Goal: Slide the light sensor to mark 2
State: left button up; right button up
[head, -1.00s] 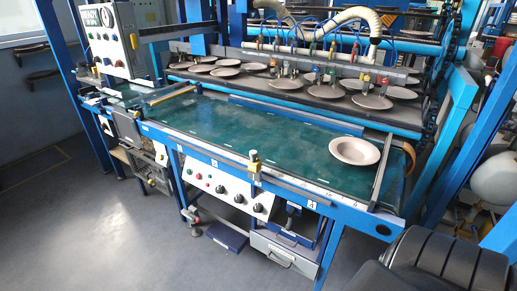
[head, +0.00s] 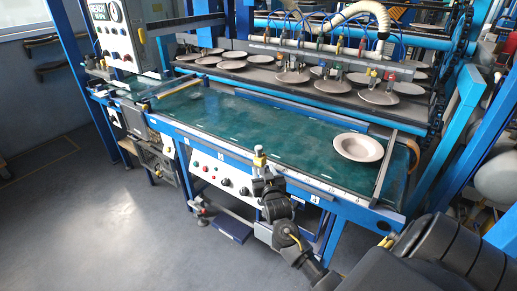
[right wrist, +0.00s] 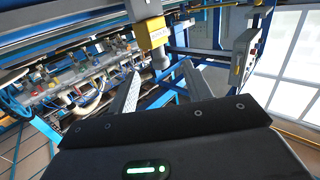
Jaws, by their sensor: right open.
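The light sensor (head: 259,153) is a small yellow block on a post at the front rail (head: 330,187) of the green conveyor. It also shows in the right wrist view (right wrist: 153,36), just beyond my fingertips. My right gripper (right wrist: 160,68) is open, its two fingers apart with nothing between them. In the head view my right arm reaches up from below, and the right gripper (head: 264,179) is just under and in front of the sensor. A mark reading 4 (head: 312,198) is on the blue front beam, right of the sensor; mark 2 is not clearly legible. My left gripper is not in view.
A plate (head: 358,147) lies on the right of the green belt (head: 260,125). Several plates stand on the dark rack (head: 345,98) behind. A grey control box (head: 127,38) is at the back left. The floor in front left is clear.

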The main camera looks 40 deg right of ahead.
aim_at(260, 151)
jog(key=r+x, duration=0.1)
jog(key=x, duration=0.6)
jog(key=r+p+x, duration=0.1)
jog(key=x, duration=0.3)
jog(key=shift+s+d+r, duration=0.1)
jog(key=shift+d+r, duration=0.1)
jog(key=shift+r, duration=0.1)
